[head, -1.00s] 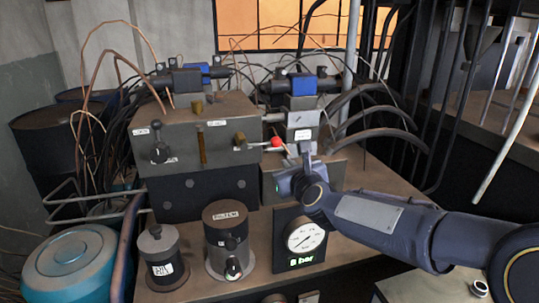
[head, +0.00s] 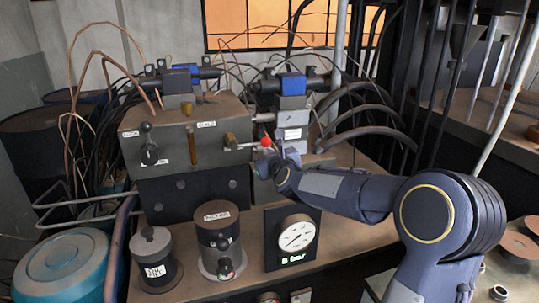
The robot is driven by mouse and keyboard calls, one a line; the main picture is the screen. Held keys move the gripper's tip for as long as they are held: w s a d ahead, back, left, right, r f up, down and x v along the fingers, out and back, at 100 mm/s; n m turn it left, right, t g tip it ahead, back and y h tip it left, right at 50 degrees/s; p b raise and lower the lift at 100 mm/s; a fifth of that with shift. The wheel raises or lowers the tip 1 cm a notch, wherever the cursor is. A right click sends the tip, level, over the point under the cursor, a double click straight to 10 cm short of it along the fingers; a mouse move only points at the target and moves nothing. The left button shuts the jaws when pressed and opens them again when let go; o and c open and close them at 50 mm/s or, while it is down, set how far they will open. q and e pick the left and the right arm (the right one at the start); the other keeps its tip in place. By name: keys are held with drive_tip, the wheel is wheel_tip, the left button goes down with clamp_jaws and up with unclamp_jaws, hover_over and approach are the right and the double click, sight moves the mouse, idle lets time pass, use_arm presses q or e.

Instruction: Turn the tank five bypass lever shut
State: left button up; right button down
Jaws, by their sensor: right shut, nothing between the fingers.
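A lever with a red knob (head: 266,143) sticks out to the right from a brass valve (head: 231,140) on the grey block (head: 165,122). The small labels are too blurred for me to tell which lever is tank five's bypass. My right gripper (head: 268,160) is just below and beside the red knob, partly hidden by its own wrist. It is shut and empty; I cannot tell whether it touches the lever. My left gripper is not in view.
A gauge (head: 297,235) with a green bar readout stands below my right forearm. Two dark cylinders (head: 220,232) (head: 155,255) stand on the bench front. Hoses (head: 370,100) crowd the back right. A teal tank (head: 62,262) is at lower left, brown discs (head: 517,245) at far right.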

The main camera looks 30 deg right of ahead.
sight(269, 139)
drive_tip(key=shift+r, duration=0.1)
drive_tip(key=shift+r+n, duration=0.2)
drive_tip(key=shift+n, duration=0.1)
drive_tip(key=shift+r+p, duration=0.15)
drive_tip(key=shift+p, duration=0.15)
drive_tip(key=shift+d+r+n+h+p, duration=0.1)
drive_tip(key=shift+r+n+h+p, duration=0.4)
drive_tip(key=shift+r+n+p, duration=0.85)
drive_tip(key=w+a+r+n+t+h+p, duration=0.1)
drive_tip(key=a+r+n+p, duration=0.4)
drive_tip(key=n, duration=0.7)
drive_tip(key=shift+w+a+r+h, duration=0.3)
drive_tip(key=shift+a+r, duration=0.65)
drive_tip(key=shift+r, duration=0.75)
drive_tip(key=shift+a, duration=0.1)
